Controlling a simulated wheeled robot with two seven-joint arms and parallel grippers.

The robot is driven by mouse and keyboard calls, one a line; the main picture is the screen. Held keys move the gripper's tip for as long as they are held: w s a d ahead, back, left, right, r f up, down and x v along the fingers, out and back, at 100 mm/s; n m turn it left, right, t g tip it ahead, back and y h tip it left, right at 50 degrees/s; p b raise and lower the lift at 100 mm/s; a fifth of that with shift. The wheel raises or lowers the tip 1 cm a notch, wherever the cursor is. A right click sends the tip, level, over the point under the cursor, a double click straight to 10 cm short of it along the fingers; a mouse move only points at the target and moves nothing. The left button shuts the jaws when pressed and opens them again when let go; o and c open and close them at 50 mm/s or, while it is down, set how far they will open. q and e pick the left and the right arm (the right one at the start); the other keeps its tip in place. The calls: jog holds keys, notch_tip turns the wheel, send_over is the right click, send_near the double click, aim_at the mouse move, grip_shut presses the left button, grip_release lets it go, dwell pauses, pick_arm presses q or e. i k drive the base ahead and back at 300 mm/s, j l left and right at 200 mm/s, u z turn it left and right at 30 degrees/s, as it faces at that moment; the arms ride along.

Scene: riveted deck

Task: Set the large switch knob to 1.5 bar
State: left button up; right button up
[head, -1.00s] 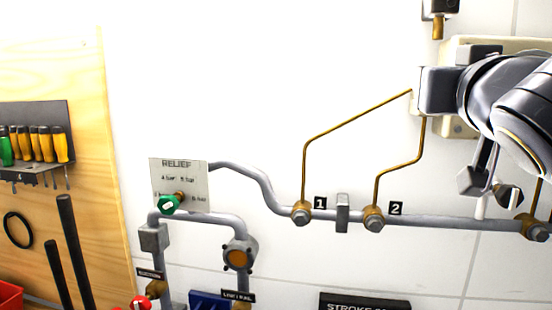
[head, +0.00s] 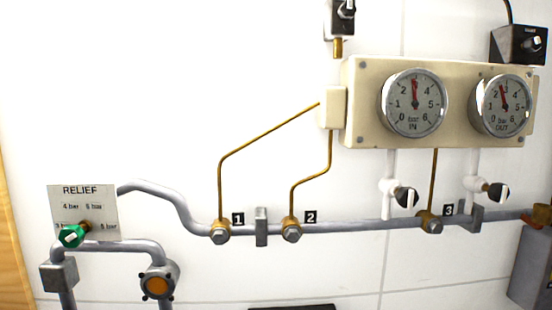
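Two dark boxes with small knobs show near the top of the head view. One box (head: 343,14) is cut by the top edge, with a brass stem below it. The other box (head: 518,46) stands at the upper right and has a light-marked knob (head: 537,43) on its face. I cannot tell which is the large switch knob, and no scale can be read on either. Neither gripper is in view.
A cream panel (head: 362,132) carries the IN gauge (head: 414,104) and OUT gauge (head: 502,106), both needles near 3. Black-handled valves (head: 405,197) hang below. A RELIEF plate (head: 98,205) with a green knob (head: 72,236) is at lower left. Pipe (head: 360,226) crosses the wall.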

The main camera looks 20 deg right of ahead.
aim_at(532, 44)
jog(key=z, duration=1.95)
